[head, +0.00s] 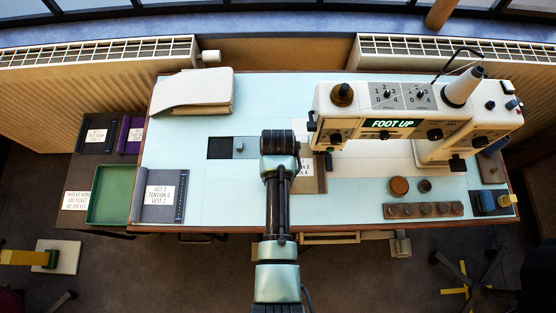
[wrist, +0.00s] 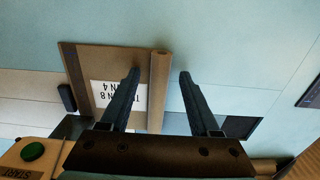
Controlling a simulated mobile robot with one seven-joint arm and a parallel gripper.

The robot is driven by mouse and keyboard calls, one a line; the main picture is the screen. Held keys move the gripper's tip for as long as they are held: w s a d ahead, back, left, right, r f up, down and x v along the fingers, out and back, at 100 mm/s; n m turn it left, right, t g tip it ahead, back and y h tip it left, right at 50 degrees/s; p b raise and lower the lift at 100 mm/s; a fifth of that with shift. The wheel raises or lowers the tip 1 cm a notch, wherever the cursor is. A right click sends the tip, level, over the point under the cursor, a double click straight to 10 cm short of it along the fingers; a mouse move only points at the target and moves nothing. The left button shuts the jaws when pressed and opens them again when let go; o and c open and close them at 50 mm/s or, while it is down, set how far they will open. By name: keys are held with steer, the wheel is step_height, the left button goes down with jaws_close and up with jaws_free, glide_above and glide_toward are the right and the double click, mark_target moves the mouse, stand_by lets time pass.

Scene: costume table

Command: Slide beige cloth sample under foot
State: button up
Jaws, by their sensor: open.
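The beige cloth sample (head: 317,184) lies on the pale blue table, partly hidden by my arm in the head view. In the wrist view the cloth (wrist: 101,67) shows a white label with upside-down print and a raised, rolled edge (wrist: 160,85). My gripper (wrist: 159,74) is open, its two fingers on either side of that rolled edge; contact cannot be told. The sewing machine (head: 350,125) stands to the right and its display reads FOOT UP. A small dark part, perhaps the foot (wrist: 67,97), shows beside the cloth's far edge in the wrist view.
A dark blue cloth (head: 163,190) with an ACT 3 label lies at the table's left, beside a green tray (head: 108,203). A dark rectangle (head: 220,148) lies left of my arm.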

step_height(320, 180, up, 13)
steer(key=shift+p, duration=0.3)
steer(key=w+r+t, duration=0.6)
steer(key=w+r, duration=0.2)
steer(key=r, duration=0.4)
steer(key=w+r+t, duration=0.5)
steer(key=w+r, duration=0.3)
steer(key=r, duration=0.4)
step_height(320, 180, up, 19)
steer(key=t, duration=0.7)
steer(key=s+r+t, duration=0.4)
steer(key=s+r, duration=0.3)
steer(key=r, duration=0.4)
steer(key=s+r+t, duration=0.5)
steer(key=s+r, duration=0.2)
steer(key=r, duration=0.4)
steer(key=shift+s+a+r, duration=0.2)
steer(key=shift+s+r, duration=0.1)
steer(key=shift+s, duration=0.1)
